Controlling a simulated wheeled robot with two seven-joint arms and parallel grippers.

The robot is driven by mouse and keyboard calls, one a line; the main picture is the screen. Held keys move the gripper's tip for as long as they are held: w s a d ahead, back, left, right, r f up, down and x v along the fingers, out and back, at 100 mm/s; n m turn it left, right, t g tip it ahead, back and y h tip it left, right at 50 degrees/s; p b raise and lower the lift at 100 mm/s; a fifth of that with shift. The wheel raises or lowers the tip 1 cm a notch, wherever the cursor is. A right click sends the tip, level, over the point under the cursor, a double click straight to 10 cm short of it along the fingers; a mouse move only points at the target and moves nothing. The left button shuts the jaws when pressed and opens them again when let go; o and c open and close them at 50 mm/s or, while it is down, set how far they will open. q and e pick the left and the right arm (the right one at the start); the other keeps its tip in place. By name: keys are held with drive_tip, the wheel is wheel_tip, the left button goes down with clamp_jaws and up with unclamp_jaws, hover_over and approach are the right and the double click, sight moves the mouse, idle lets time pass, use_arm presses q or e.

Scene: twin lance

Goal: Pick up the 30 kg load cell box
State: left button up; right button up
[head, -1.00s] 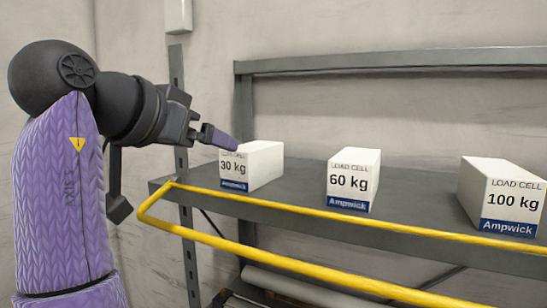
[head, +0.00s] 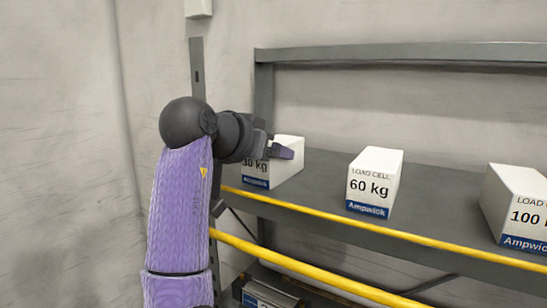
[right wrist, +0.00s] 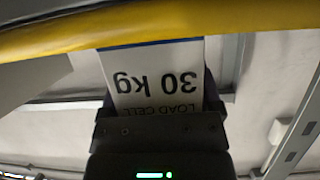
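The 30 kg load cell box (head: 288,172) is white with a blue band and sits on the grey shelf at the left of the head view. The right wrist view shows its label upside down and close (right wrist: 155,75). I take the one arm in the head view as my right, since that wrist view faces this box. Its gripper (head: 268,149) is at the box's front, with a purple finger across the box's upper right. In the wrist view, the gripper (right wrist: 160,95) seems open, fingers on both sides of the box. Contact is unclear. My left gripper is not seen.
The 60 kg box (head: 374,183) and the 100 kg box (head: 517,207) stand farther right on the shelf (head: 330,185). A yellow rail (head: 370,232) runs along the shelf front, with a second yellow bar lower. Bare shelf lies between the boxes.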

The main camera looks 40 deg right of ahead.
clamp_jaws()
